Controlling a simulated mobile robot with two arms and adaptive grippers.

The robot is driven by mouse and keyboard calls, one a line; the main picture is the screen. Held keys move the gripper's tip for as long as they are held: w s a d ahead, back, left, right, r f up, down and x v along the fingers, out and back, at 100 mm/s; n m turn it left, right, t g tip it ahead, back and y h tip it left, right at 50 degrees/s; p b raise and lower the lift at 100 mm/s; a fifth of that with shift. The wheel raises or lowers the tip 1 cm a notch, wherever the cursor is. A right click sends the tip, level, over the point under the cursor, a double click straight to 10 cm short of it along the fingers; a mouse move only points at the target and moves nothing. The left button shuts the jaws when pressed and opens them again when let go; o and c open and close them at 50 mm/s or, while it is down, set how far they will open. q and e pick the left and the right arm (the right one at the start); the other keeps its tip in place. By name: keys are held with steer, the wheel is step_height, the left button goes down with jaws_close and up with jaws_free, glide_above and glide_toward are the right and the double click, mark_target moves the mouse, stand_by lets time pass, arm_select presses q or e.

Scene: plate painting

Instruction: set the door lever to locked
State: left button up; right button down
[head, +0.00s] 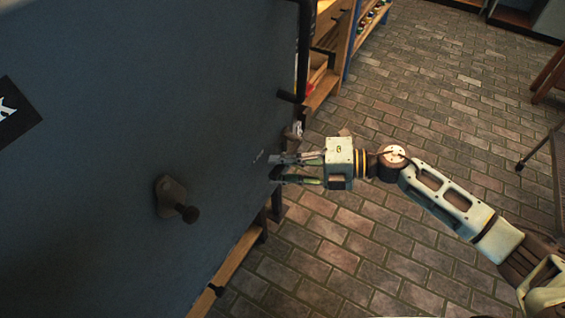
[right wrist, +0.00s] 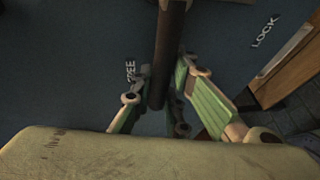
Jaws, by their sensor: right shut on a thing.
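The door (head: 110,110) is a large dark blue-grey panel filling the left of the head view. My right gripper (head: 275,170) reaches in from the right to the door's face near its right side. In the right wrist view, the dark lever (right wrist: 171,50) runs down from the top edge, and its lower end lies between the fingers of the right gripper (right wrist: 160,95), which is shut on it. The word FREE (right wrist: 130,71) is just left of the lever's end. The word LOCK (right wrist: 265,30) is farther off at the upper right. My left gripper is out of view.
A round dark knob (head: 188,212) on a plate sticks out of the door left of the gripper. Wooden shelving (head: 325,85) stands beyond the door's edge. The brick floor (head: 450,90) is open to the right, with wooden furniture (head: 550,75) at the far right.

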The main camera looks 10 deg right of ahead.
steer(key=shift+f, duration=0.15)
steer(key=shift+d+f+n+h+p, duration=0.1)
steer(key=shift+f+n+h+p, duration=0.2)
steer(key=shift+f+n+h, duration=0.35)
steer(key=shift+w+d+f+n+t+h+p, duration=0.15)
steer(key=shift+f+n+t+h+p, duration=0.15)
steer(key=shift+f+n, duration=0.3)
steer(key=shift+w+d+f+n+t+h+p, duration=0.15)
steer(key=shift+f+n+t+h+p, duration=0.15)
steer(key=shift+f+n, duration=0.25)
steer(key=w+d+f+n+t+h+p, duration=0.4)
steer(key=w+n+t+p, duration=0.1)
steer(key=n, duration=0.3)
steer(key=shift+w+d+f, duration=0.15)
steer(key=shift+w+f, duration=0.1)
steer(key=shift+w, duration=0.3)
steer(key=c, duration=1.7)
jaws_free()
steer(key=shift+w, duration=0.1)
